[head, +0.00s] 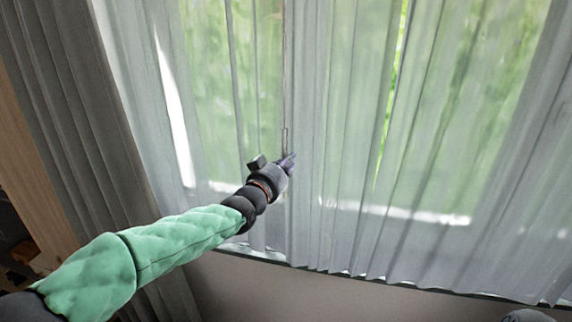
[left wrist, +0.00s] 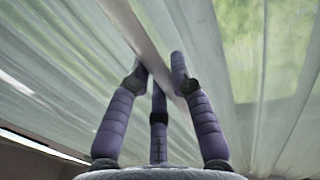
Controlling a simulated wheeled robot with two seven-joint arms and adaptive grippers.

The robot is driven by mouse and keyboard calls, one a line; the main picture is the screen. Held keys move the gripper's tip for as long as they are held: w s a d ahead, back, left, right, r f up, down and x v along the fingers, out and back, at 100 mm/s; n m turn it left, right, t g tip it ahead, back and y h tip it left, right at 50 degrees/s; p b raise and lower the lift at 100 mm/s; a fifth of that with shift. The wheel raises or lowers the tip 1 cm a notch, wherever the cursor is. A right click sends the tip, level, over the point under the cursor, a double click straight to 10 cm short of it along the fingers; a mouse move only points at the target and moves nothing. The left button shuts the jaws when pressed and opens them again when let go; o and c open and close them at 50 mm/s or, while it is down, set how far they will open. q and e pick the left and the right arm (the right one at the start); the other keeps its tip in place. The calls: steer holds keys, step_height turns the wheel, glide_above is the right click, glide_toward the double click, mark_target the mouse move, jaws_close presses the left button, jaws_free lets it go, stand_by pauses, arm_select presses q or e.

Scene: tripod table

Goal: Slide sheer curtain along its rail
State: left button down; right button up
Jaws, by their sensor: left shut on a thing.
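The sheer curtain (head: 340,120) hangs in pale grey folds in front of a window, across most of the head view. A thin upright rod (head: 285,140) hangs near its middle. My left gripper (head: 287,163) is at the lower end of this rod, in front of the curtain. In the left wrist view, the purple fingers of the left gripper (left wrist: 160,75) are closed around a pale, slanting rod-like strip (left wrist: 140,35), with sheer cloth (left wrist: 60,70) behind. The rail is out of view.
A darker grey curtain (head: 50,80) hangs at the left, beside a wooden post (head: 25,170). A plain wall (head: 260,295) lies below the sheer curtain's hem. A narrow bright gap (head: 390,100) shows between folds right of the gripper.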

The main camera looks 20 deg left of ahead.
arm_select(q)
steer(key=shift+a, duration=0.15)
steer(key=c, duration=1.1)
jaws_free()
steer(key=shift+a, duration=0.15)
steer(key=shift+s+a, duration=0.3)
steer(key=shift+s, duration=1.7)
steer(key=shift+s+a, duration=0.3)
steer(key=shift+s, duration=1.65)
steer(key=shift+s+a, duration=0.3)
steer(key=shift+s, duration=1.7)
steer(key=shift+f, duration=0.1)
